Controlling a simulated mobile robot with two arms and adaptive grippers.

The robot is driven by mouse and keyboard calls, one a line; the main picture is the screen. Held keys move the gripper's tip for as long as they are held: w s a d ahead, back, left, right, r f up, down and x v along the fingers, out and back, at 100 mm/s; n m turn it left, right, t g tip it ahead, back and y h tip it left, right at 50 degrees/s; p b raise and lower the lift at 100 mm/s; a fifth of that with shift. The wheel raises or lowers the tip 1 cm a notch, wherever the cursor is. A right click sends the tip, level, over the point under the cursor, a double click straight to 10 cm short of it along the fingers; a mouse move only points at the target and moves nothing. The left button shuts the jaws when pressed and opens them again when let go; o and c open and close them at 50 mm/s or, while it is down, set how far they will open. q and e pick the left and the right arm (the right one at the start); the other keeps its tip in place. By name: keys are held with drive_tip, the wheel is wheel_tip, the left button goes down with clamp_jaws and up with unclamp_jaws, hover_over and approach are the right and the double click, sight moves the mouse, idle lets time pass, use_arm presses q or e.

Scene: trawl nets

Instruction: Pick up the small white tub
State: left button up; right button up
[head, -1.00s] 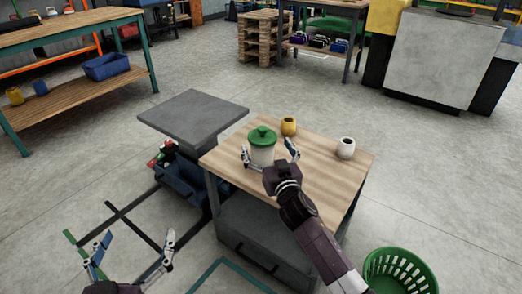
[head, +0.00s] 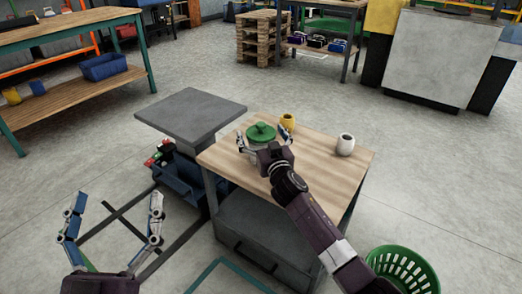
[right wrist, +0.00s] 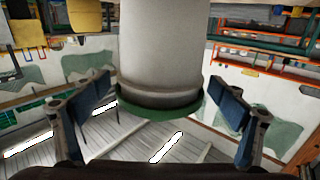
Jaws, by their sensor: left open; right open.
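A white tub with a green lid (head: 261,131) stands upright on the wooden-topped workbench (head: 318,178). My right gripper (head: 263,138) is open with a finger on either side of it, and hides most of its white body in the head view. In the right wrist view the white tub (right wrist: 160,60) fills the space between the two spread blue fingers, with a gap visible on each side, its green edge lower in the picture. My left gripper (head: 117,203) is open and empty, low at the left, away from the bench.
A yellow pot (head: 287,121) stands just behind the tub and a small white pot (head: 346,144) to its right on the bench. A grey raised platform (head: 192,112) is close on the left. A green basket (head: 402,270) stands at lower right.

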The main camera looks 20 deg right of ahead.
drive_tip(key=c, duration=1.4)
drive_tip(key=shift+c, duration=1)
drive_tip(key=shift+r, duration=0.1)
